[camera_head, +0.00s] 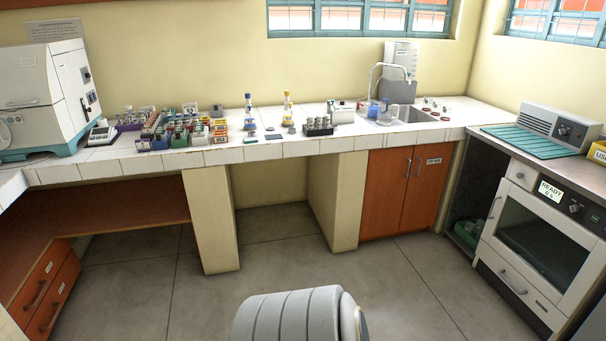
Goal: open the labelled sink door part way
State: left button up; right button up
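The sink cabinet stands under the sink at the right part of the back wall, with two orange-brown doors. The right door (429,190) carries a small white label (434,161) near its top, too small to read. Its vertical metal handle (418,168) is near the middle seam. The left door (384,196) has a matching handle (408,168) and no label that I can see. Both doors look shut. Neither of my grippers is in view; only a grey rounded part of my own body shows at the bottom middle.
The floor (390,285) before the cabinet is clear. On the right are a dark recess with a green crate (467,233) and the incubator (530,240). The tiled counter (260,150) holds bottles and racks.

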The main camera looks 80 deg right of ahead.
aim_at(430, 162)
jog(key=z, duration=3.6)
jog(key=i+l+z, duration=0.1)
jog(key=i, duration=0.85)
jog(key=i+l+z, duration=0.1)
jog(key=i, duration=0.8)
